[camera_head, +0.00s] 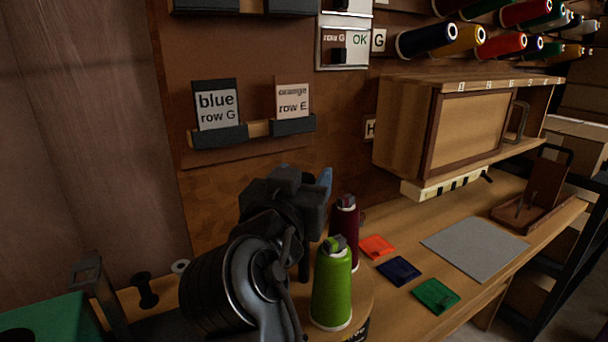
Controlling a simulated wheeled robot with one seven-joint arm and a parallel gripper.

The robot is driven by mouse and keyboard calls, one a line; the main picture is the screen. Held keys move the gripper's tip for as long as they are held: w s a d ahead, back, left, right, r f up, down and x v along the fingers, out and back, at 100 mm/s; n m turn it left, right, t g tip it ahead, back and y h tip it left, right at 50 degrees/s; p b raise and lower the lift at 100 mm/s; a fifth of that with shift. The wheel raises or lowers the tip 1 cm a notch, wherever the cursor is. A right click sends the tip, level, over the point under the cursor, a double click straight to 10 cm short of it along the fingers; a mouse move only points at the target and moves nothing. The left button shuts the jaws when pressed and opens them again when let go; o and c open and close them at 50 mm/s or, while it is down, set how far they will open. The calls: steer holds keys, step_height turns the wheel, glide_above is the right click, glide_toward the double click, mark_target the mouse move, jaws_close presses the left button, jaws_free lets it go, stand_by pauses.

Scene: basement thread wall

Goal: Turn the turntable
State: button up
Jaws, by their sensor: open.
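The turntable (365,303) is a round wooden disc at the lower middle, partly hidden behind my arm. A green spool (332,285) stands upright on it at the front. A dark maroon spool (346,225) stands behind the green one. Part of a dark label shows on the disc's front edge, cut off by the picture's bottom. My gripper (314,222) is open, above and left of the spools, with a blue piece at its upper right. I cannot tell whether it touches the turntable or a spool.
Orange, navy and green patches (400,270) and a grey mat (474,246) lie on the bench to the right. A wooden cabinet (470,130) hangs above. Cards (217,110) sit on a wall ledge. A black spool (144,290) stands at left.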

steer(key=shift+w, duration=0.3)
steer(key=shift+c, duration=0.4)
jaws_close()
